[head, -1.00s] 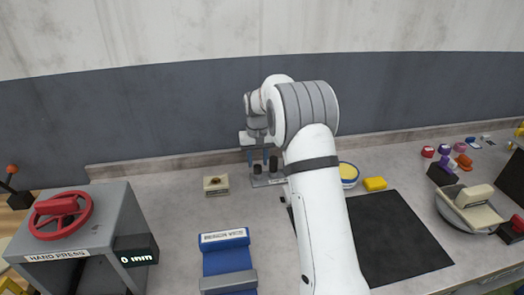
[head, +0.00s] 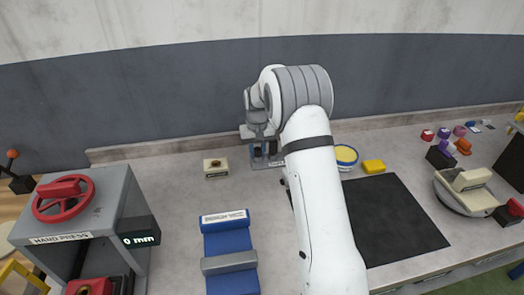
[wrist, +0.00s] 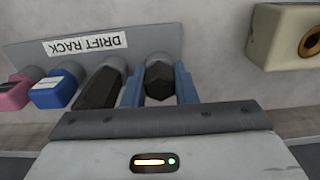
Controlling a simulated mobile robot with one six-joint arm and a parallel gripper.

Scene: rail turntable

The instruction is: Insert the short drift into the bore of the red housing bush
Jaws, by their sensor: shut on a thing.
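My gripper (wrist: 158,88) has its two blue fingers shut on a dark, faceted drift (wrist: 159,76) at the drift rack (wrist: 25,58). The drift still stands at the rack. Its length below the grip is hidden, so I cannot tell if it is the short one. Another dark drift (wrist: 98,88) stands just left of the fingers, with a blue one (wrist: 55,90) and a pink one (wrist: 14,92) beyond it. In the head view, a red block with a brownish ring (head: 88,287), likely the red housing bush, sits low at the hand press (head: 110,225), cut off by the frame.
A cream block with a brass-ringed bore (head: 215,167) stands left of the rack. A blue bench vise (head: 228,250) is in front of it. A yellow-topped bowl (head: 345,156), a yellow block (head: 373,167) and a black mat (head: 400,220) lie right of my arm.

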